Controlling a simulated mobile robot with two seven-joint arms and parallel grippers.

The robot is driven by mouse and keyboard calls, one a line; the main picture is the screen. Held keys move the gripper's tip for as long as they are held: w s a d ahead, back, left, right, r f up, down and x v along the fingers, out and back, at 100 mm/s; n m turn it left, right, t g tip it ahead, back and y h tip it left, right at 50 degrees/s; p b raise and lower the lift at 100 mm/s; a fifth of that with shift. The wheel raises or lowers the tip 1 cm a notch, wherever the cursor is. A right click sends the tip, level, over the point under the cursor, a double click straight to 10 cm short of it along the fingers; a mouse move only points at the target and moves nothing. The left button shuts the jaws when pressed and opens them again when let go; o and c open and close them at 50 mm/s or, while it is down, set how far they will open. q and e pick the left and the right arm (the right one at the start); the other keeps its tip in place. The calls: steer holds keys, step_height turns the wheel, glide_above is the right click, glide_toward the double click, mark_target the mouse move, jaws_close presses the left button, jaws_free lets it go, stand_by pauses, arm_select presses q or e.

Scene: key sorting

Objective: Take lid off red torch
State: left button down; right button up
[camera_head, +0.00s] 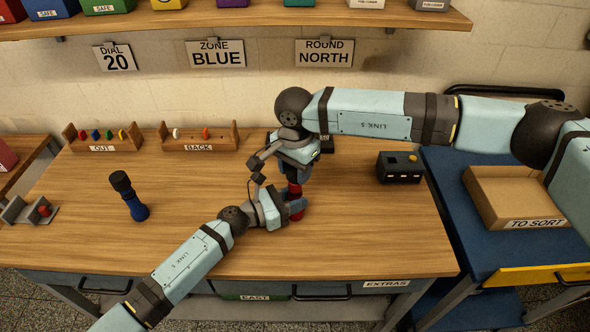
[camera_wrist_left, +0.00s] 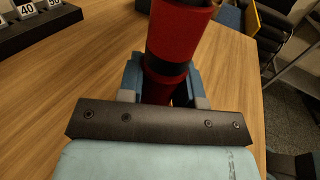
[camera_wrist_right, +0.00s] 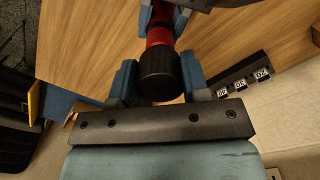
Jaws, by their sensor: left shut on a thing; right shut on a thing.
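The red torch (camera_head: 295,190) stands roughly upright between my two grippers over the middle of the table. My left gripper (camera_head: 294,208) is shut around its red body, which shows between the blue fingers in the left wrist view (camera_wrist_left: 172,50). My right gripper (camera_head: 293,172) is above the left one and shut on the torch's dark ridged lid (camera_wrist_right: 160,75). In the right wrist view the red body (camera_wrist_right: 159,37) shows directly beyond the lid. I see no clear gap between lid and body. My right arm hides the torch's top in the head view.
A blue torch (camera_head: 130,196) with a dark top stands to the left. A black box (camera_head: 400,168) with a yellow button is at right. Racks marked OUT (camera_head: 101,146) and BACK (camera_head: 199,146) line the back.

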steer(key=shift+r, duration=2)
arm_select(q)
steer(key=c, duration=0.7)
jaws_free()
steer(key=b+v, duration=0.1)
steer(key=v, duration=1)
steer(key=shift+s+a, duration=0.15)
steer(key=shift+a, duration=0.1)
arm_select(e)
steer(key=shift+f, duration=0.65)
arm_select(q)
steer(key=shift+s+a, duration=0.1)
steer(key=shift+a, duration=0.15)
